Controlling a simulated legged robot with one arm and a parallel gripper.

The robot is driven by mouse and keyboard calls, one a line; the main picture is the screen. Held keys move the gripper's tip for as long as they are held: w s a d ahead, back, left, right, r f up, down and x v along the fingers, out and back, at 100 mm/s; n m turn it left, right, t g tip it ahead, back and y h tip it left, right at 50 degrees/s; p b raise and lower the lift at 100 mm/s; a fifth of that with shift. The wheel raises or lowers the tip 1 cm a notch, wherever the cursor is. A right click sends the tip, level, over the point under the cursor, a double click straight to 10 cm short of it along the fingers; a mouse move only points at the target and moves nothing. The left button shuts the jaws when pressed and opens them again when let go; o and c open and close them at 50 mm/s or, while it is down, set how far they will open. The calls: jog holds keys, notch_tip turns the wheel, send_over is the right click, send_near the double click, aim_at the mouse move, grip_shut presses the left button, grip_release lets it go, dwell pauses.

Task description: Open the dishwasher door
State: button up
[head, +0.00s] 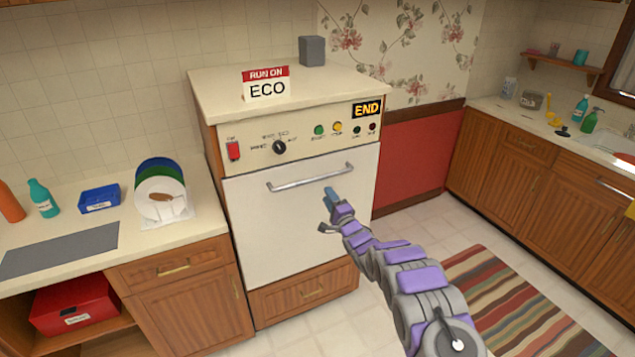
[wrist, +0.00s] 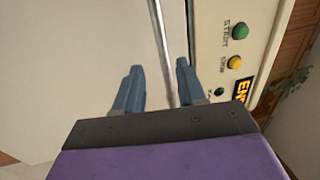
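The dishwasher door (head: 295,210) is a cream front panel, shut, set in a wooden cabinet. A metal bar handle (head: 322,182) runs across its upper part, and the bar also shows in the wrist view (wrist: 161,45). My gripper (head: 331,196) is in front of the door near the handle's right end. In the wrist view my gripper (wrist: 160,78) has its two blue fingers apart, with the bar passing in the gap between them. The fingers do not look closed on the bar. The control panel (head: 300,135) above the door has a knob, a red switch and coloured buttons.
A left counter (head: 205,215) holds plates, bottles and a blue box. A sign reading "RUN ON ECO" (head: 266,84) and a grey box (head: 312,50) stand on top of the dishwasher. A striped rug (head: 510,300) lies right of my arm. Tiled floor (head: 415,225) is free before the door.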

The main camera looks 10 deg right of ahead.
aim_at(316, 180)
jog(key=shift+b+x, duration=1.8)
jog(key=shift+x, duration=3.2)
jog(key=shift+a, duration=0.2)
jog(key=shift+s, duration=0.1)
grip_shut()
